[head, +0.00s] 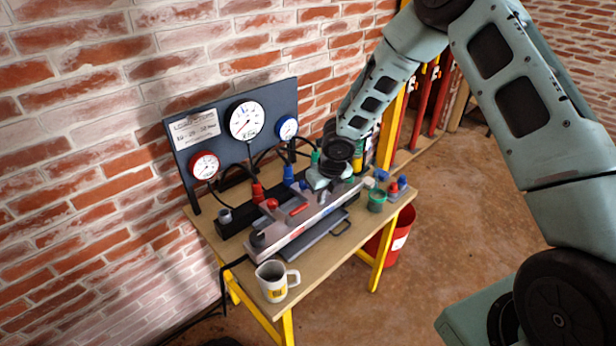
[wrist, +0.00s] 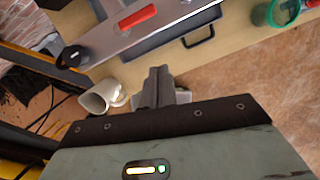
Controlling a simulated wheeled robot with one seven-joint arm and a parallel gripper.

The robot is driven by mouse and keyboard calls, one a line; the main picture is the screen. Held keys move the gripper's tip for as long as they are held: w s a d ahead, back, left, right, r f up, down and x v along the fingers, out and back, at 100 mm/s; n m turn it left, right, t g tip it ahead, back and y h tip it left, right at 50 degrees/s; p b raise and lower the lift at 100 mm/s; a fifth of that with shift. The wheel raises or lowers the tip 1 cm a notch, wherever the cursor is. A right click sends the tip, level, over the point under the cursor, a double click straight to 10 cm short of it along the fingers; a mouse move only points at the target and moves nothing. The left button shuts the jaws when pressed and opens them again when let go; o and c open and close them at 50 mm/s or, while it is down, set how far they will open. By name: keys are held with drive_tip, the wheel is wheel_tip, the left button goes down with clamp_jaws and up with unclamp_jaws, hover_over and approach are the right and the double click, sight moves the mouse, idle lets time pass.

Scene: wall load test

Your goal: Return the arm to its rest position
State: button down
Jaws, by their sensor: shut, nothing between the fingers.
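My arm reaches in from the upper right in the head view, bent at the elbow, with its wrist above the bench. My gripper (wrist: 157,82) shows in the wrist view with its two grey fingers together and nothing between them. It points toward the bench edge, near a white mug (wrist: 104,96) and a grey manifold (wrist: 125,30) with a red handle. In the head view the fingers are largely hidden by the wrist and hard to make out among the fittings.
The wooden bench (head: 235,262) with yellow legs stands against a brick wall. A gauge panel (head: 235,95) rises behind the manifold (head: 310,215). The mug (head: 274,281) is at the front edge, a green cup (head: 377,200) at the right. A red bucket (head: 400,240) stands beside the bench.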

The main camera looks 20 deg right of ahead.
drive_tip(key=s+a+r+m+g+b, duration=0.1)
drive_tip(key=s+a+r+m+b, duration=0.1)
drive_tip(key=s+a+r+m, duration=0.4)
drive_tip(key=s+a+r+m+b, duration=0.3)
drive_tip(key=s+a+r+m, duration=0.15)
drive_tip(key=s+m, duration=0.4)
drive_tip(key=s+a+r+m+g+b, duration=0.1)
drive_tip(key=s+r+m, duration=0.1)
drive_tip(key=s+m, duration=0.6)
drive_tip(key=s+a+r+m+b, duration=0.1)
drive_tip(key=s+m+b, duration=0.1)
drive_tip(key=s+m, duration=0.5)
drive_tip(key=s, duration=0.5)
drive_tip(key=shift+s+a+r+m+g, duration=0.2)
drive_tip(key=shift+r+m+g, duration=0.15)
drive_tip(key=shift+g, duration=0.05)
